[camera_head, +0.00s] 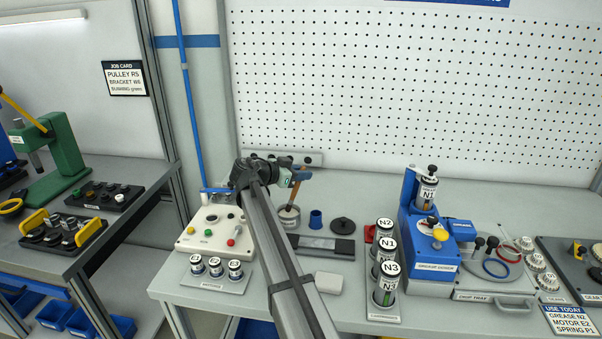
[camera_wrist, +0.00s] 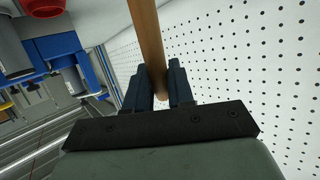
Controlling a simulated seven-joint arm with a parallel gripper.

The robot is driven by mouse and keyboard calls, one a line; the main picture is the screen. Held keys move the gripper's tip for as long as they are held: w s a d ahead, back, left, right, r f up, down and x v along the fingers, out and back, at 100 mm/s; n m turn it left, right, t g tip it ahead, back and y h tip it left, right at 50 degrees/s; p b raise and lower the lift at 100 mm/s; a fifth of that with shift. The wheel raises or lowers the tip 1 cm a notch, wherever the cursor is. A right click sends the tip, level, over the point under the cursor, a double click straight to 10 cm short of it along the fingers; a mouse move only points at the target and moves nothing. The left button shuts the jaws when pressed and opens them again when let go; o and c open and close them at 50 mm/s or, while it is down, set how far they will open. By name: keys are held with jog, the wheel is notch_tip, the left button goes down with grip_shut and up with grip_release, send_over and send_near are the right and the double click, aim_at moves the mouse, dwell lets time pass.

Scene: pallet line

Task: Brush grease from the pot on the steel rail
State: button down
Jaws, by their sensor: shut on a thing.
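My gripper (camera_head: 299,176) is shut on the wooden handle of the brush (camera_head: 294,194), which stands slightly tilted. In the wrist view the handle (camera_wrist: 149,42) runs up between the dark fingers (camera_wrist: 159,88). The grease pot (camera_head: 289,219), a small grey round pot, stands on the bench just below. The brush's lower end is at the pot's mouth; I cannot tell how deep it sits, and the bristles are hidden. The steel rail (camera_head: 318,243) is a grey strip on a dark base, in front and to the right of the pot.
A blue cup (camera_head: 315,219) and a black round part (camera_head: 342,227) stand right of the pot. A white block (camera_head: 328,283) lies in front. Labelled canisters (camera_head: 386,284) and a blue press (camera_head: 431,243) stand to the right. A control box (camera_head: 213,231) is left. My arm crosses the bench.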

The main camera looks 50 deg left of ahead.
jog(key=shift+f, duration=0.55)
dwell(1.4)
jog(key=shift+r, duration=0.1)
jog(key=shift+r, duration=3.45)
